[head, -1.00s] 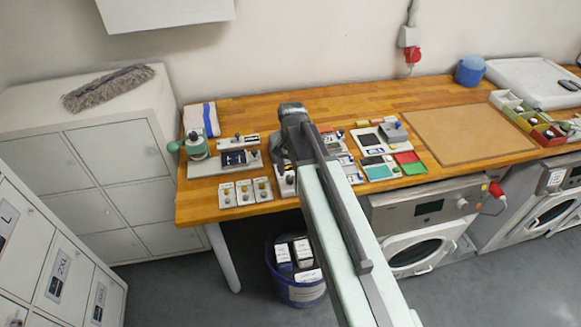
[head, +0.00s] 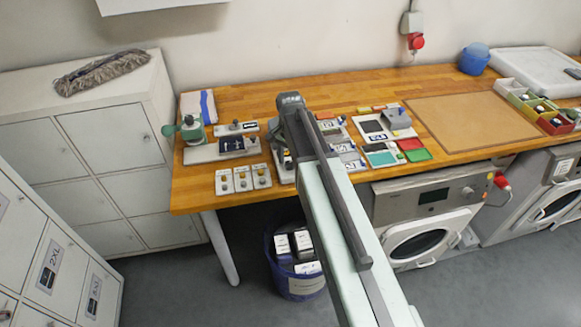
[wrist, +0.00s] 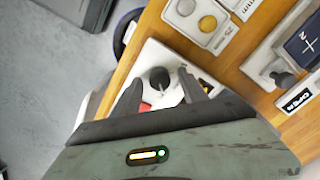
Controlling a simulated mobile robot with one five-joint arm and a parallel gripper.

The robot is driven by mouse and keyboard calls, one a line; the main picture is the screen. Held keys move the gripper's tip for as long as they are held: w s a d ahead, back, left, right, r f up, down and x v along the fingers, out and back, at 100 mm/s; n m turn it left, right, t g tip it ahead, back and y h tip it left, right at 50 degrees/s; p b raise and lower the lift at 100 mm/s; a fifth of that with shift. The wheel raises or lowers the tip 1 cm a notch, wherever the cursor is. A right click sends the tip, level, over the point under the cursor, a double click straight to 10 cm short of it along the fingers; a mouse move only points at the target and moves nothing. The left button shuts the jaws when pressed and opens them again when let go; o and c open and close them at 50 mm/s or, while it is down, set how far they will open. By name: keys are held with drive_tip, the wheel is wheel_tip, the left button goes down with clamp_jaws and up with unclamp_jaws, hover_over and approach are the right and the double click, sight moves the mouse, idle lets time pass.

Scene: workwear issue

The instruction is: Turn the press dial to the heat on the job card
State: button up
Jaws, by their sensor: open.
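In the wrist view a dark round knob (wrist: 159,81), which looks like the dial, stands on a white panel (wrist: 153,56) near the bench's front edge. My gripper (wrist: 160,74) is open, its two dark fingers on either side of the knob. I cannot tell whether they touch it. In the head view my arm hides the knob.
A blue bin (head: 299,288) stands under the wooden bench (head: 300,97). A brown mat (head: 470,120) lies clear.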

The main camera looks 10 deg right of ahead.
clamp_jaws()
drive_tip(key=shift+n, duration=0.3)
drive_tip(key=n, duration=0.3)
drive_tip(key=shift+r+n, duration=0.1)
drive_tip(key=shift+n, duration=2.5)
